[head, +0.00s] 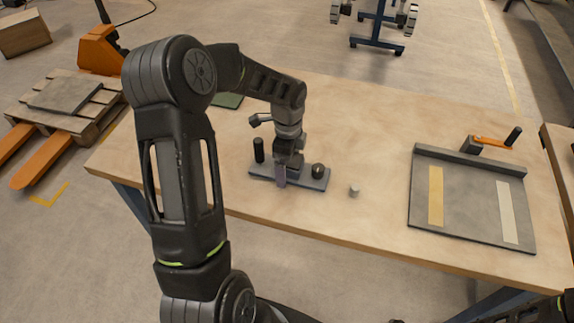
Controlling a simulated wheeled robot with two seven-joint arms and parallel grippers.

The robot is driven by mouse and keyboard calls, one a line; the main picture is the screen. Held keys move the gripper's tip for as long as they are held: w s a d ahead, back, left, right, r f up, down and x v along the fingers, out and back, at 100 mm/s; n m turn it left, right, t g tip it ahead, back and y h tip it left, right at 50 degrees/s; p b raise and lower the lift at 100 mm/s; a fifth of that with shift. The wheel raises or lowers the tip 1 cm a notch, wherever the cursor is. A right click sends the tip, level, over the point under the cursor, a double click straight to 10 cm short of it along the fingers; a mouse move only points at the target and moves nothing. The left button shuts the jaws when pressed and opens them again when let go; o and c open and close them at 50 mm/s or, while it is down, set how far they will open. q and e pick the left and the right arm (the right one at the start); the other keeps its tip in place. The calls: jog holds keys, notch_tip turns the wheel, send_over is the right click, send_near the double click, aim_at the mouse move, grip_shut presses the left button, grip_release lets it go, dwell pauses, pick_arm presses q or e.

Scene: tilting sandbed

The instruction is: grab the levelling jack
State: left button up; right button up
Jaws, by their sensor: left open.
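My left gripper (288,170) points down over a grey base plate (259,172) on the wooden table. Its jaws are open around the middle of the plate, where the gripper hides what stands there. A black upright post (259,150) rises from the plate's left end, and a dark round knob (318,170) sits at its right end. I cannot tell for sure which part is the levelling jack, or whether the fingers touch it. My right gripper is out of view; only a bit of dark arm shows at the lower right corner.
A small grey cylinder (354,190) stands right of the plate. A grey tray (468,174) with a yellow and a pale strip lies at the table's right. Behind it is an orange lever (493,142) with a black handle. The table (375,125) is clear between.

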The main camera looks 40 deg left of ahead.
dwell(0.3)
pick_arm(q)
jog(key=c, duration=2.1)
jog(key=shift+r, duration=0.2)
jog(key=shift+c, duration=0.2)
notch_tip(320, 180, up, 10)
jog(key=shift+f+b, duration=0.1)
jog(key=shift+b, duration=0.5)
